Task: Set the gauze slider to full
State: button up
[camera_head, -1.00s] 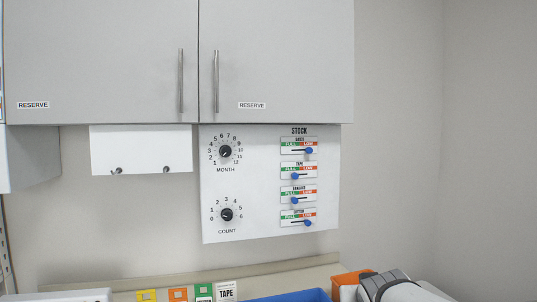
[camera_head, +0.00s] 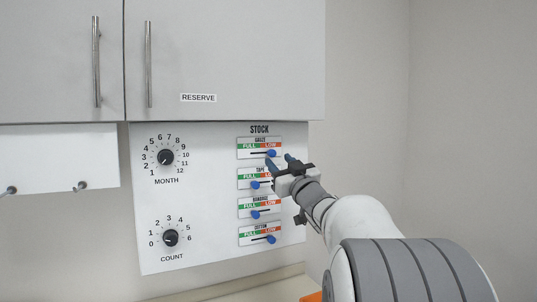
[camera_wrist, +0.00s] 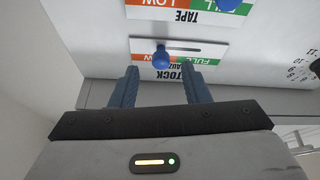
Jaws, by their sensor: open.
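The gauze slider is the top one under the STOCK heading on the white panel (camera_head: 208,235). Its blue knob (camera_head: 271,153) sits at the right end of its slot, under the red LOW label. In the wrist view, which is upside down, the gauze knob (camera_wrist: 161,58) is at the left end of the slot, on the LOW side. My gripper (camera_head: 279,162) is open, with its blue fingertips close to the gauze knob. In the wrist view the two fingers (camera_wrist: 163,74) are spread to either side of the knob's line, with the knob just beyond their tips. I cannot tell whether they touch the panel.
The tape knob (camera_head: 255,184), bandage knob (camera_head: 255,214) and cotton knob (camera_head: 271,239) are below. MONTH (camera_head: 166,157) and COUNT (camera_head: 170,238) dials are on the left. A RESERVE cabinet (camera_head: 230,60) hangs above. The wall at right is bare.

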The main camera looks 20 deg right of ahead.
aim_at(273, 155)
jog(key=shift+p+x, duration=0.45)
jog(key=shift+x, duration=1.5)
grip_shut()
